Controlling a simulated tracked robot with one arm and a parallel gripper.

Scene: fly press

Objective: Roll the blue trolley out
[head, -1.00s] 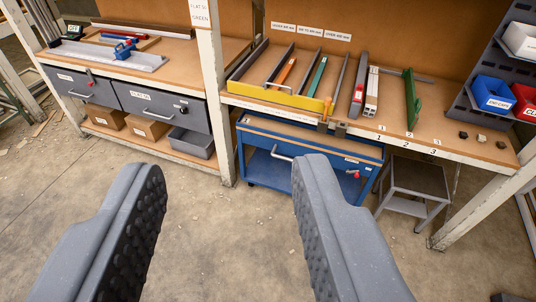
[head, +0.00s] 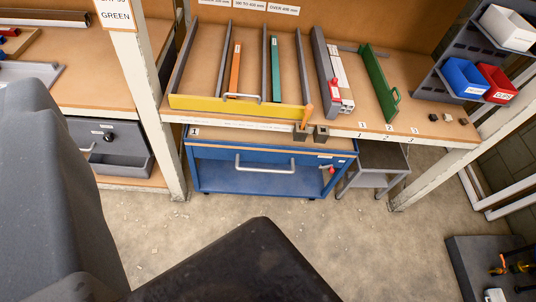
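The blue trolley (head: 225,178) stands under the workbench in the head view, right of a white bench post. It has a wooden top edge, a pale bar handle (head: 265,167) across its front, a red-knobbed part (head: 332,169) at its right side and small wheels on the floor. My gripper (head: 150,190) shows only as a large grey part at the left and a dark wedge at the bottom middle. It is well in front of the trolley and touches nothing there. Its fingertips are not clearly seen, so its opening is unclear.
A small grey step stool (head: 377,167) stands just right of the trolley. White bench posts (head: 150,110) flank this bay. On the bench lie a yellow-fronted tray (head: 235,106) and a green bracket (head: 378,85). A dark platform (head: 470,265) with parts is at lower right. Floor before the trolley is clear.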

